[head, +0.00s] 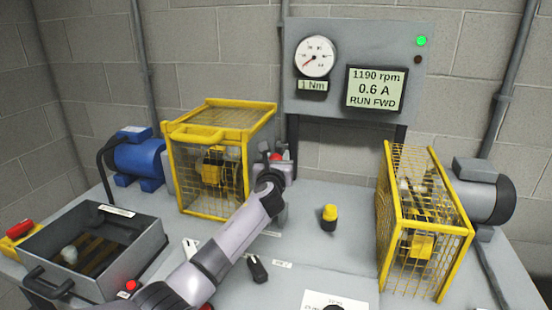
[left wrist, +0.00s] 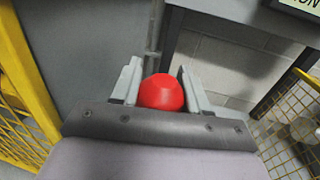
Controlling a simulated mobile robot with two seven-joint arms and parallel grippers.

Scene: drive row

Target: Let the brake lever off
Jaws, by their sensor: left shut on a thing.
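The brake lever's red knob (left wrist: 161,92) sits between the two fingers of my left gripper (left wrist: 160,78) in the left wrist view. The fingers are shut on it. In the head view my left gripper (head: 276,160) is at the middle of the bench, beside the left yellow cage, and a little of the red knob (head: 277,155) shows. The lever's shaft and base are mostly hidden behind my arm and gripper. My right gripper is in neither view.
A blue motor (head: 138,158) and yellow cage (head: 210,116) stand left, another cage (head: 384,222) and grey motor (head: 478,192) right. The panel (head: 333,35) reads 1190 rpm, 0.6 A, RUN FWD; its green lamp (head: 421,41) is lit. A yellow-topped knob (head: 329,213) stands mid-bench.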

